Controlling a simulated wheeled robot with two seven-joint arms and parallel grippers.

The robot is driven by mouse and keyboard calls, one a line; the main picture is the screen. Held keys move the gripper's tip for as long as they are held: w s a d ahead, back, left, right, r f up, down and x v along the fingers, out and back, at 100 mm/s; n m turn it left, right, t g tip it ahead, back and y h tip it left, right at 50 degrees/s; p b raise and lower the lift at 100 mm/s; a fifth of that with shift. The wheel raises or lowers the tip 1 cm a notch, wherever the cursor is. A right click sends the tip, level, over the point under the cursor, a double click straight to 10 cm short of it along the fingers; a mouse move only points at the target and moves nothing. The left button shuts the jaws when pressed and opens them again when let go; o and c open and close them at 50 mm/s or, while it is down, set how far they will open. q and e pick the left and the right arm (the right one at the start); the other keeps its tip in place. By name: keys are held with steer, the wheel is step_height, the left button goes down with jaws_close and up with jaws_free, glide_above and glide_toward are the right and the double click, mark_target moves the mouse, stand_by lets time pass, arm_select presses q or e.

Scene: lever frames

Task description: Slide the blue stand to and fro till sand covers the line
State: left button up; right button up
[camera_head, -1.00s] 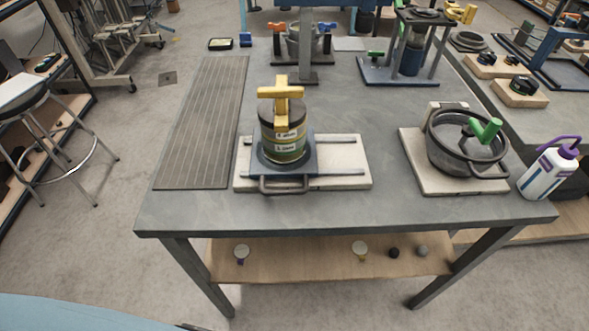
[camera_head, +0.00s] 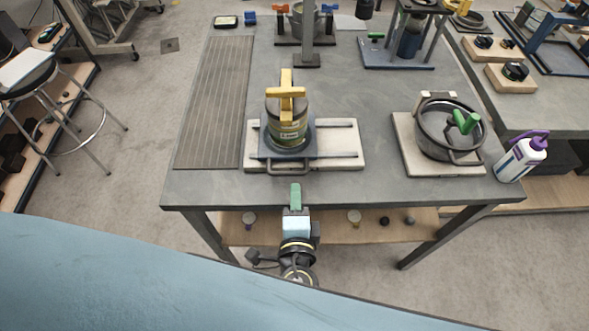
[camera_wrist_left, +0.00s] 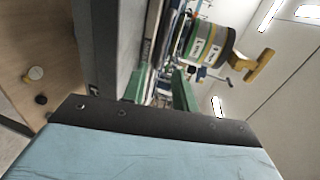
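The blue stand (camera_head: 265,153) sits on rails on a pale base plate (camera_head: 345,150), with a dark bar handle (camera_head: 287,172) at its near edge. On it stands a round container (camera_head: 288,128) with coloured bands, white labels, a dark lid and a yellow cross handle (camera_head: 286,90); it also shows in the left wrist view (camera_wrist_left: 208,45). No sand or line can be made out. My left gripper (camera_head: 295,186), with green fingers, is at the table's near edge, just short of the bar handle. Its fingers (camera_wrist_left: 160,88) are apart in the left wrist view. My right gripper is not in view.
A grey pot with a green handle (camera_head: 463,122) stands on a pale plate at the right, beside a white bottle (camera_head: 521,160) with a purple top. A ribbed mat (camera_head: 215,100) lies at the left. A column (camera_head: 307,35) stands behind the container.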

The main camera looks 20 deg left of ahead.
mark_target(294, 175)
arm_select(q)
steer(key=x, duration=0.8)
steer(key=shift+w+a, duration=0.1)
steer(key=shift+w, duration=0.1)
jaws_close()
